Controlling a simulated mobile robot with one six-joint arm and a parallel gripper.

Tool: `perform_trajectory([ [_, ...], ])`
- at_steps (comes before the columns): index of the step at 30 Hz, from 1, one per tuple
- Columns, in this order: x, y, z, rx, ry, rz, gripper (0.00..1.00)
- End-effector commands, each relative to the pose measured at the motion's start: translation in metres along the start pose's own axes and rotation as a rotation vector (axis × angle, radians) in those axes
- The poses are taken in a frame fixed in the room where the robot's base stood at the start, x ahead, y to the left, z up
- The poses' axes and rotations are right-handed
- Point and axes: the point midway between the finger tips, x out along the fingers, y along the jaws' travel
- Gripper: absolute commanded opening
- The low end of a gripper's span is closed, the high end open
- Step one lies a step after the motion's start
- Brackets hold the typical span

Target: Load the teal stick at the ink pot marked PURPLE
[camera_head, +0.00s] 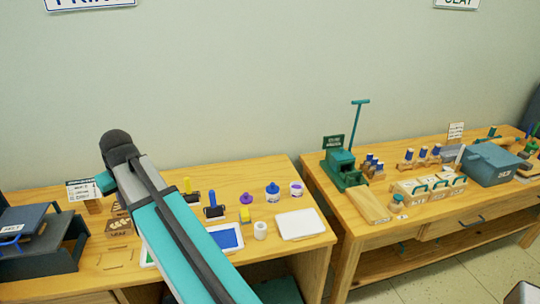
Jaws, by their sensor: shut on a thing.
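My arm, teal and grey with a dark joint, rises from the bottom edge and covers part of the left table. My gripper is not visible, so its hold is hidden from view. I cannot make out a loose teal stick. On the left table stand a small purple-topped pot (246,198), a blue-topped pot (272,193) and a white jar (296,189) with purple at its top. They stand apart from each other. No PURPLE marking can be read at this size.
The left table (268,257) also bears a blue-inked tray (228,237), a yellow-topped tool (189,190), a blue-topped tool (213,208), a white cup (260,230) and a white tray (300,224). A teal press (341,168) stands on the right table (375,233); a gap separates the tables.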

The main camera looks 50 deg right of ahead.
Motion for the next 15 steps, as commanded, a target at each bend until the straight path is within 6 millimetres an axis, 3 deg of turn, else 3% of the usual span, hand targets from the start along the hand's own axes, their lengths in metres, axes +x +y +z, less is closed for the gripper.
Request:
perform_trajectory([
  [1,0.000,0.018,-0.005,0.012,-0.002,0.004,0.00],
  [15,0.009,0.166,-0.006,0.076,-0.012,0.030,0.00],
])
